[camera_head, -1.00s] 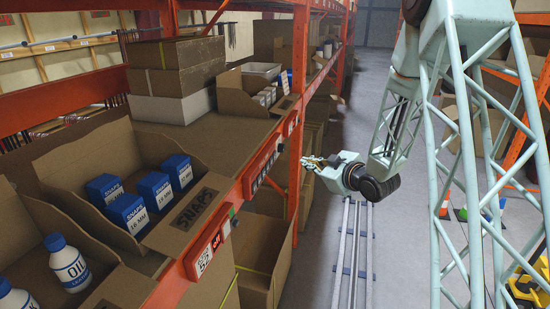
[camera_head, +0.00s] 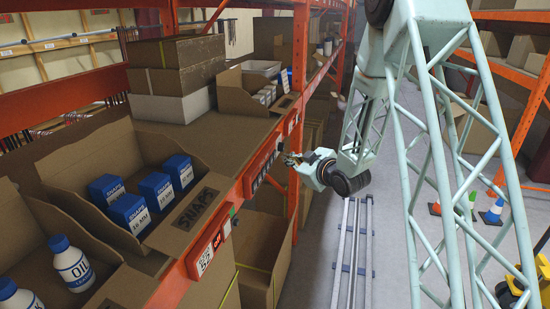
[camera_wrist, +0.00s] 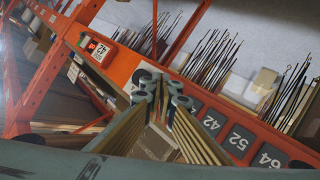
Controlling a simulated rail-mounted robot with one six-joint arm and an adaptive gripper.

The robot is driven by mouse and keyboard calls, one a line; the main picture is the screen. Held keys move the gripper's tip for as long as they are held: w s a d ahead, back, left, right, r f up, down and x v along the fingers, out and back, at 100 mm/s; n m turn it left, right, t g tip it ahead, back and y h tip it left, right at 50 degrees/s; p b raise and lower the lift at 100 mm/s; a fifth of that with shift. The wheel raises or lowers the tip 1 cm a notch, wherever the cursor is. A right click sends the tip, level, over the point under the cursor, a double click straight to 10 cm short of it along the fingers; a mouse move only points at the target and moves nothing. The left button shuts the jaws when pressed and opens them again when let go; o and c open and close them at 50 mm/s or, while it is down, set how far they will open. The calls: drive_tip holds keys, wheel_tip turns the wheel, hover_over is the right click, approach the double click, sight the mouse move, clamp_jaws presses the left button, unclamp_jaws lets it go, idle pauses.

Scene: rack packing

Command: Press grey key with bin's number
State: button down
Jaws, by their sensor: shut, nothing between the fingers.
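My gripper (camera_head: 290,158) is shut and empty, close to the orange shelf beam beside a row of dark keys (camera_head: 262,178). In the wrist view my gripper's fingers (camera_wrist: 170,95) are in front of the beam. Three grey keys with white numbers show to their right: one seems to read 42 (camera_wrist: 213,122), one 52 (camera_wrist: 240,138) and one 64 (camera_wrist: 270,157). Any key behind the fingers is hidden. I cannot tell whether the fingers touch the beam. An open cardboard bin marked SNAPS (camera_head: 195,208) holds several blue-topped boxes (camera_head: 130,213).
A white number plate with a red display (camera_wrist: 98,48) is on the beam, left of the fingers in the wrist view. Another red panel with a white label (camera_head: 205,261) is below the SNAPS bin. Oil bottles (camera_head: 70,262) stand at left. The aisle with rails (camera_head: 352,250) is clear.

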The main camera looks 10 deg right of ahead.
drive_tip(key=shift+w+a, duration=0.25)
drive_tip(key=shift+a, duration=0.25)
drive_tip(key=shift+w+a+b, duration=0.35)
drive_tip(key=shift+a+b, duration=0.4)
drive_tip(key=shift+b, duration=0.45)
idle(2.3)
drive_tip(key=shift+d, duration=0.15)
drive_tip(key=shift+s+d+b, duration=0.35)
drive_tip(key=shift+d+b, duration=0.2)
drive_tip(key=shift+d, duration=0.05)
drive_tip(key=shift+d, duration=0.1)
idle(0.5)
drive_tip(key=shift+s+d+b, duration=0.3)
drive_tip(key=shift+s+d, duration=0.05)
drive_tip(key=shift+d, duration=0.4)
drive_tip(key=shift+s+d+b, duration=0.35)
drive_tip(key=shift+s+d, duration=0.05)
drive_tip(key=shift+d, duration=0.3)
drive_tip(key=shift+s+d+b, duration=0.3)
drive_tip(key=shift+s+d, duration=0.05)
drive_tip(key=shift+d, duration=0.4)
drive_tip(key=shift+r, duration=0.1)
